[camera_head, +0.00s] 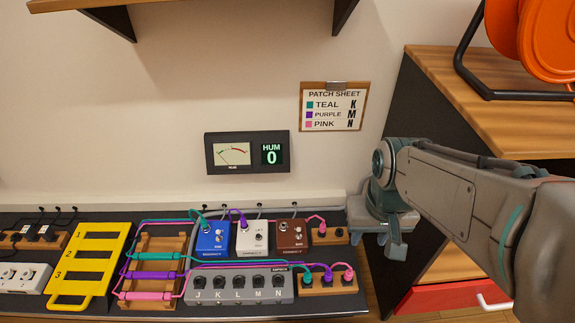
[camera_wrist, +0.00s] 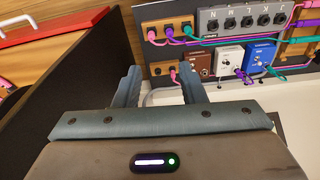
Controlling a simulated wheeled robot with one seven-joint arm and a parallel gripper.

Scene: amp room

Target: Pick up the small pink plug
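Two pink plugs show. One pink plug (camera_head: 322,229) stands in the small wooden block (camera_head: 329,240) right of the brown pedal; it also shows in the wrist view (camera_wrist: 173,73). Another pink plug (camera_head: 348,273) is in the front wooden block (camera_head: 330,288), beside a purple and a teal plug, and shows in the wrist view (camera_wrist: 152,34). I cannot tell which one the task means. My gripper (camera_head: 385,240) is right of both blocks in the head view. In the wrist view its fingers (camera_wrist: 160,73) are apart, with nothing held; the first plug appears beyond the gap.
A grey switch box (camera_head: 238,290) with lettered jacks and blue, white and brown pedals lie left of the blocks. A yellow numbered rack (camera_head: 87,262) is farther left. A dark cabinet side (camera_head: 410,130) and a red drawer (camera_head: 455,296) stand right. The wall behind carries a patch sheet (camera_head: 334,106).

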